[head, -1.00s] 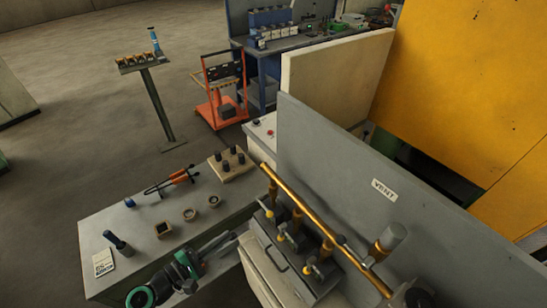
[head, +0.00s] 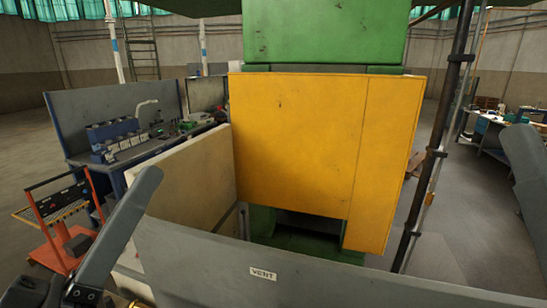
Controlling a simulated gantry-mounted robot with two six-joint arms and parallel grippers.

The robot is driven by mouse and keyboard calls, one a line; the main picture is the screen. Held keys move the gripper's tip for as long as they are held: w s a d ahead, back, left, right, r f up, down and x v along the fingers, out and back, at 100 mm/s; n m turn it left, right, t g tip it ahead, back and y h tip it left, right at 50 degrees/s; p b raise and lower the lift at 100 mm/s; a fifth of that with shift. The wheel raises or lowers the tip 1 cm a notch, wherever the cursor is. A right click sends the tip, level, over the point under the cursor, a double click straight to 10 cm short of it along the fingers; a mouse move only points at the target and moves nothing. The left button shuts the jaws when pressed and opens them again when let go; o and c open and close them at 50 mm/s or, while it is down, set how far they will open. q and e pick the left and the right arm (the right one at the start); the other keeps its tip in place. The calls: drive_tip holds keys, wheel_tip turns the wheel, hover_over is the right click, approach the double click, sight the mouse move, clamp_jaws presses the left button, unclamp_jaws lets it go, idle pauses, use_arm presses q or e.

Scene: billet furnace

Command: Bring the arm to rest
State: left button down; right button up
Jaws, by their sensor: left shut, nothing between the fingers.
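My left arm comes in at the lower left, with a long grey link rising in front of the pale wall. My left gripper (head: 82,293) shows only in part, as a dark piece at the bottom edge below that link. It is shut and empty, and its fingertips are hard to make out. It appears clear of the orange cart. A grey part of my right arm shows at the right edge. My right gripper is out of view.
The furnace's yellow door (head: 300,150) stands in the middle, below a green housing (head: 325,35). A grey panel marked VENT (head: 330,268) crosses the front. An orange cart (head: 62,225) and a blue workbench (head: 125,155) are left. A dark pole (head: 437,140) stands right.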

use_arm(q)
drive_tip(key=s+a+r+m+t+y, duration=0.1)
drive_tip(key=s+a+r+t+y, duration=0.4)
drive_tip(key=y, duration=0.3)
wheel_tip(320, 180, up, 18)
drive_tip(key=m+g+p, duration=0.1)
drive_tip(key=p, duration=1.7)
wheel_tip(320, 180, down, 43)
drive_tip(key=b, duration=4.3)
drive_tip(key=shift+w+a, duration=0.3)
drive_tip(key=shift+a, duration=0.1)
